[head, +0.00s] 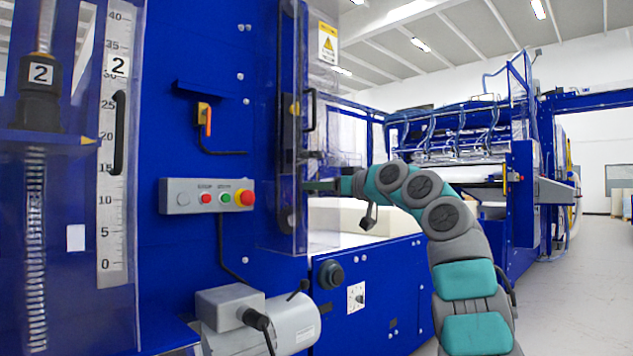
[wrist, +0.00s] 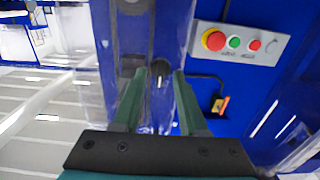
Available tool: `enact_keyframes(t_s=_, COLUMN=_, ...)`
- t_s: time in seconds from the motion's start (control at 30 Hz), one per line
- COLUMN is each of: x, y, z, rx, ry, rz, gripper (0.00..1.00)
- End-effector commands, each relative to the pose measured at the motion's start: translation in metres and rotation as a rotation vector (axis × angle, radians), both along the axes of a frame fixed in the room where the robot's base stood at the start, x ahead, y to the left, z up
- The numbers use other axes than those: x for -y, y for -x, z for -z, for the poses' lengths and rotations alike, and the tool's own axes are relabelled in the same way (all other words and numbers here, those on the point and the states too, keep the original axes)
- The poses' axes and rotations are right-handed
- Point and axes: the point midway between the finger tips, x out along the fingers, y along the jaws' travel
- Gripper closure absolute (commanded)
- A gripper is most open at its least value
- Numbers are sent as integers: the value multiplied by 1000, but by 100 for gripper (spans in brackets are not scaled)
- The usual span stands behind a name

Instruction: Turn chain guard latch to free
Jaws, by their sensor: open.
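The clear chain guard (head: 270,140) stands upright on the blue machine column, and its clear edge also shows in the wrist view (wrist: 183,30). A small dark round knob (wrist: 160,68), which looks like the guard latch, sits just beyond and between my fingertips in the wrist view. Its turned position is too blurred to tell. My gripper (wrist: 156,78) is open, a green finger on each side of the knob, with no clear contact. In the head view my gripper (head: 318,186) reaches the guard from the right; I cannot pick out the latch there.
A control box (head: 207,196) with red and green buttons and a red stop knob is left of the guard. A yellow-orange switch (head: 204,118) sits above it. A black handle (head: 310,110) is above my gripper. A grey motor (head: 290,322) juts out below. The aisle at right is clear.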

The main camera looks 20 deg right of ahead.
Motion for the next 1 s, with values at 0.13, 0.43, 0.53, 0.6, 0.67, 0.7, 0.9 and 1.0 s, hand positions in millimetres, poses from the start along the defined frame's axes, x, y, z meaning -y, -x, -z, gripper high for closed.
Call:
enact_keyframes(t_s=0.13, x=-4, y=-8, z=-1, rx=0, ry=2, rz=0, gripper=58)
enact_keyframes(t_s=0.43, x=-4, y=-9, z=0, rx=0, ry=2, rz=1, gripper=60)
enact_keyframes(t_s=0.53, x=-3, y=-9, z=0, rx=1, ry=2, rz=1, gripper=72)
enact_keyframes(t_s=0.6, x=-3, y=-9, z=0, rx=1, ry=2, rz=1, gripper=79)
enact_keyframes(t_s=0.67, x=-3, y=-9, z=0, rx=1, ry=2, rz=1, gripper=86)
enact_keyframes(t_s=0.7, x=-3, y=-9, z=0, rx=1, ry=2, rz=1, gripper=91)
enact_keyframes(t_s=0.9, x=-3, y=-9, z=0, rx=0, ry=1, rz=1, gripper=100)
enact_keyframes(t_s=1.0, x=-3, y=-9, z=0, rx=0, ry=1, rz=1, gripper=100)
